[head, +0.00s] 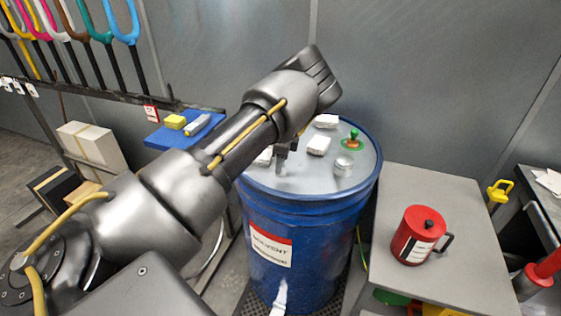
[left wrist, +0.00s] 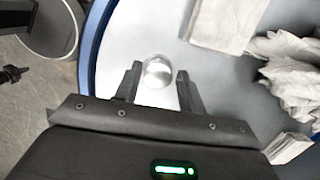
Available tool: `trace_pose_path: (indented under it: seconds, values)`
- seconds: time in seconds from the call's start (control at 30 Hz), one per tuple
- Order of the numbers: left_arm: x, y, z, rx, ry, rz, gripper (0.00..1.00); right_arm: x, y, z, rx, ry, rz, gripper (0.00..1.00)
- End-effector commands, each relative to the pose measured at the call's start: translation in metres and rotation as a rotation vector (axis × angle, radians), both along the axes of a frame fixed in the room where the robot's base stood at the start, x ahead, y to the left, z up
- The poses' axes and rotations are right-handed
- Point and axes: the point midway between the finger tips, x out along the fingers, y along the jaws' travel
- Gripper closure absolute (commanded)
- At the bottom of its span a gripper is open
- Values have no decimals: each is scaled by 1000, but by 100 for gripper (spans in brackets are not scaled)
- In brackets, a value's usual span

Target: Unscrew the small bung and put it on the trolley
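A blue drum (head: 308,208) stands in the middle of the head view. My left gripper (head: 284,158) points down over the near left of its lid. In the left wrist view a small round pale metal piece, seemingly the small bung (left wrist: 158,72), lies between the tips of the left gripper (left wrist: 160,76). The fingers are apart, with a narrow gap seen on each side of it. In the head view this spot is mostly hidden by the fingers. A grey-topped table, seemingly the trolley (head: 468,268), stands right of the drum. My right gripper is not in view.
On the lid are white folded cloths (head: 319,145), a silver cylinder (head: 343,166) and a green-and-red fitting (head: 353,141). A red can (head: 419,236) stands on the grey top, with bare room around it. A blue shelf (head: 165,136) holds a yellow block.

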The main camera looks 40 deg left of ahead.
Motion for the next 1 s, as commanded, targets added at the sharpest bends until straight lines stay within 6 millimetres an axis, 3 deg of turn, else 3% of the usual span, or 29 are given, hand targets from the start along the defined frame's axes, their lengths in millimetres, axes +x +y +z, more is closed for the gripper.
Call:
trace_pose_path:
  seconds: [0.23,0.47,0.73,1.0]
  values:
    - [0,0,0,3,1,-304,60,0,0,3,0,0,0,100]
    - [0,-1,0,0,1,-384,60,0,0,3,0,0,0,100]
    - [-1,-1,0,2,1,-703,60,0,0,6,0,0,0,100]
    - [-1,-1,0,1,1,-816,60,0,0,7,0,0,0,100]
